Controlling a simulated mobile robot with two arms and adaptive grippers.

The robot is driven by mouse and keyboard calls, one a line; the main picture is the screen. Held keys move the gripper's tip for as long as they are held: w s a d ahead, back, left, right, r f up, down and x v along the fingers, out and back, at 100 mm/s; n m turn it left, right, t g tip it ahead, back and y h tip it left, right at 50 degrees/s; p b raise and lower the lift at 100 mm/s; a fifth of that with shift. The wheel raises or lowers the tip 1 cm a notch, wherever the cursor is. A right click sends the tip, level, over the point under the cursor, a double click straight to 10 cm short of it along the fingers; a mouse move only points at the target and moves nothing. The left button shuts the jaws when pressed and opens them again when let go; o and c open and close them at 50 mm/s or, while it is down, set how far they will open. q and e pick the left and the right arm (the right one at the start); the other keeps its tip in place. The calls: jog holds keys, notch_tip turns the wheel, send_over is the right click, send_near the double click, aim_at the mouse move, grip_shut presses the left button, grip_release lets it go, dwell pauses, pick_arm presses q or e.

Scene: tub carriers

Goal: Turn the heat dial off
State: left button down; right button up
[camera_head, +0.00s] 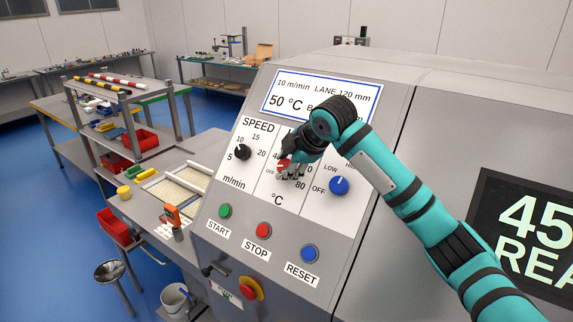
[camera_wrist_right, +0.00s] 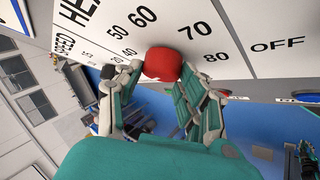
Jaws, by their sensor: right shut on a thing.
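The red heat dial (camera_wrist_right: 161,64) is on the sloped white panel, between my right gripper's fingertips in the right wrist view. Numbers from 50 to 80 show around it there. In the head view only a little red of the dial (camera_head: 284,161) shows, as my right gripper (camera_head: 288,169) and arm cover most of it. My right gripper (camera_wrist_right: 160,82) is shut on the dial. The dial's pointer mark is hidden, so its exact setting cannot be told.
A black speed dial (camera_head: 243,152) is left of the heat dial, and a blue dial (camera_head: 339,185) is right. Green (camera_head: 225,211), red (camera_head: 263,230) and blue (camera_head: 309,253) buttons sit below. A red emergency button (camera_head: 250,288) is on the lower front.

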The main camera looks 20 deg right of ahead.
jog(key=shift+g, duration=0.3)
dwell(0.4)
jog(key=o, duration=1.1)
jog(key=shift+o, duration=0.2)
jog(key=v, duration=1.2)
jog(key=shift+d+f, duration=0.1)
